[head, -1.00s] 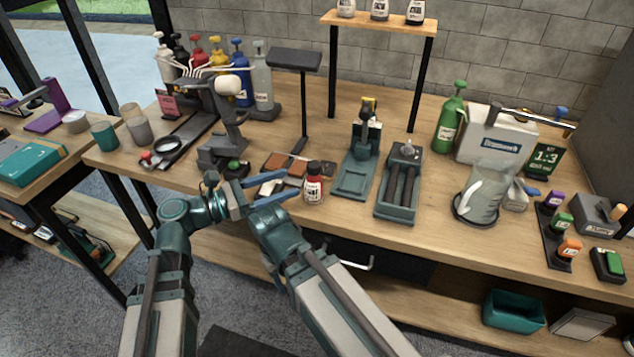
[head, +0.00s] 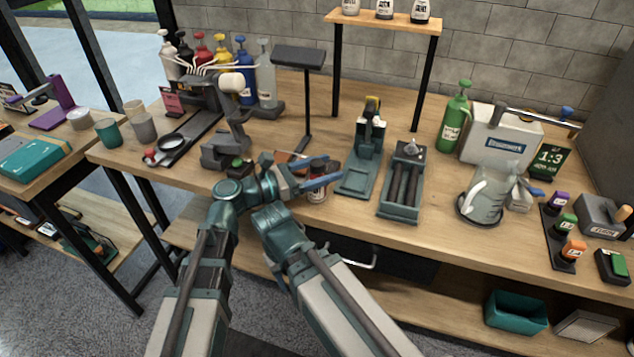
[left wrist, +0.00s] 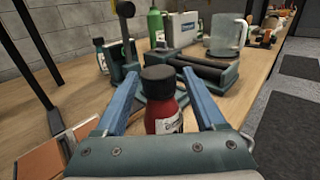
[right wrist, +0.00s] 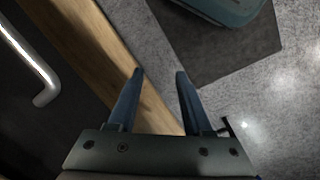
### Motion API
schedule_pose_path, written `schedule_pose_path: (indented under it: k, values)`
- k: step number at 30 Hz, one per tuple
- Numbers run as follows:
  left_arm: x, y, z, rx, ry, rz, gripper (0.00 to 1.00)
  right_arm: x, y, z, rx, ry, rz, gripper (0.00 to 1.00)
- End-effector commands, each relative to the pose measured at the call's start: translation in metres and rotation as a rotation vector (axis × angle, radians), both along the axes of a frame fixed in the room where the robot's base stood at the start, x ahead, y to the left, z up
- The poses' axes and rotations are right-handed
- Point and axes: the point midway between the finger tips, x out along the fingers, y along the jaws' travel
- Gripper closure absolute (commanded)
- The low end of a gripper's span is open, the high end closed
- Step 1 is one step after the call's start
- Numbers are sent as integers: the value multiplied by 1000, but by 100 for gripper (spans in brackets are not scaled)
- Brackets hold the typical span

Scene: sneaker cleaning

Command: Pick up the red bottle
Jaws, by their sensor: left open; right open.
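A small red bottle with a black cap and white label (left wrist: 165,112) stands upright between the blue fingers of my left gripper (left wrist: 160,76) in the left wrist view. The fingers are open, one on each side. In the head view my left gripper (head: 328,171) is over the front of the workbench and hides much of the bottle; only its lower part (head: 317,194) shows. My right gripper (right wrist: 159,72) is open and empty in the right wrist view, below the wooden bench edge and above the floor.
A teal tool stand (head: 362,165) and a roller tray (head: 402,190) stand just right of the bottle. A black-topped stand (head: 299,58) is behind. Several pump bottles, one of them red (head: 203,52), stand at the back left. A jug (head: 484,196) is farther right.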

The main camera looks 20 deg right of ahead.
Motion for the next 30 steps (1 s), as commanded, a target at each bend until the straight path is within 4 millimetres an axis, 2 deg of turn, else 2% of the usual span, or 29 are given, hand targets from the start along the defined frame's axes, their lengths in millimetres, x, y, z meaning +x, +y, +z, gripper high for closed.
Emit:
schedule_pose_path:
  k: [3,9,11,21,30]
  values:
    - [3,-14,0,0,0,-2,29,0,0,0,0,0,0,50]
    - [2,-14,0,0,0,0,29,0,0,0,0,0,0,50]
    - [2,-14,0,0,0,0,38,0,0,0,0,0,0,50]
    - [2,-14,0,0,0,0,99,0,0,0,0,0,0,50]
    - [2,-14,0,0,0,0,100,0,0,0,0,0,0,50]
